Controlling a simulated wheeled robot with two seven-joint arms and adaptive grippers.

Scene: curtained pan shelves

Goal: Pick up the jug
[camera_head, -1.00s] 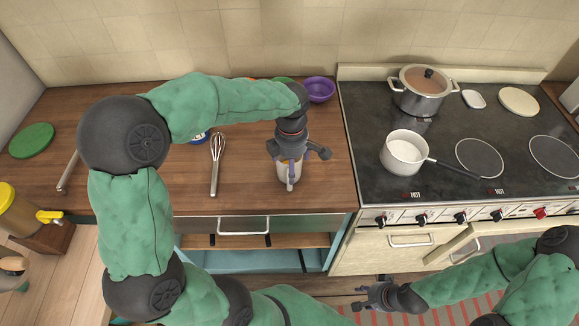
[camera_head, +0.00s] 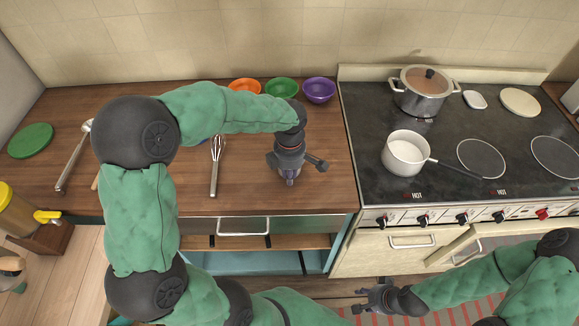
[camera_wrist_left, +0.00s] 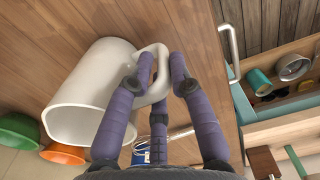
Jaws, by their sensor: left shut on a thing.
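The jug is white and wide-mouthed. In the left wrist view the jug (camera_wrist_left: 88,92) fills the left side, tilted in the picture, with its looped handle (camera_wrist_left: 157,68) between my purple fingers. My left gripper (camera_wrist_left: 160,80) is shut on the handle. In the head view my left gripper (camera_head: 290,178) points down over the wooden counter, near its front edge, and hides the jug. I cannot tell how high the jug is above the counter. My right gripper (camera_head: 372,298) is low in front of the stove, away from the jug; its jaws are too small to judge.
A whisk (camera_head: 215,165) lies left of my left gripper. Orange (camera_head: 244,85), green (camera_head: 281,89) and purple (camera_head: 319,90) bowls stand along the back. The stove at right holds a white saucepan (camera_head: 405,153) and a lidded pot (camera_head: 422,92). Open shelving (camera_head: 250,262) lies below the counter.

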